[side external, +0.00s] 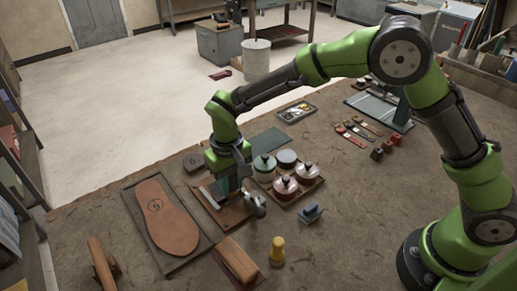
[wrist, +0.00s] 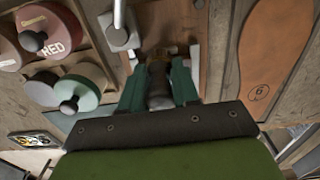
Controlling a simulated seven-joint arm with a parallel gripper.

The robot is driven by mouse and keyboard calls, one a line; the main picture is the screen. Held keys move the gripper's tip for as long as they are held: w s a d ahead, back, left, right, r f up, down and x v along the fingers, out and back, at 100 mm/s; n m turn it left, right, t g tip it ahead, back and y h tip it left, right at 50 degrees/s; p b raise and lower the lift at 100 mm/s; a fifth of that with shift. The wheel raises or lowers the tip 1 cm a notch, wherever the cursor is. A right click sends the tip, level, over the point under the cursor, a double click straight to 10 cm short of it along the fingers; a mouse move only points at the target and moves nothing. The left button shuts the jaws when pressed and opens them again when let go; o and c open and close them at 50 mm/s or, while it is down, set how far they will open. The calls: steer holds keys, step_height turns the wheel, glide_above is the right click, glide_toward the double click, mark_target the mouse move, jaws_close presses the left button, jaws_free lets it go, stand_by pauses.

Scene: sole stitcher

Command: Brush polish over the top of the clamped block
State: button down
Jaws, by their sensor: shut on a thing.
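In the side view my gripper (side external: 230,184) is low over a brown wooden fixture (side external: 238,214) on the bench. In the wrist view my gripper (wrist: 158,88) has its green fingers closed around a dark rounded handle (wrist: 159,72), which looks like the brush. Its lower end is over brown wood between pale metal pieces. The clamped block is mostly hidden by the gripper, and I cannot tell whether the bristles touch it. A grey clamp part (wrist: 120,32) stands beside the handle; it also shows in the side view (side external: 256,206).
A tray with several lidded pots (side external: 306,172) stands right of the gripper. A board with a brown sole (side external: 166,218) lies to the left. A yellow knobbed tool (side external: 277,250), a brown block (side external: 237,259) and a blue-grey block (side external: 310,211) are in front.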

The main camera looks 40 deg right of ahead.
steer(key=shift+w+d, duration=0.2)
steer(key=shift+w, duration=3.3)
step_height(320, 180, up, 8)
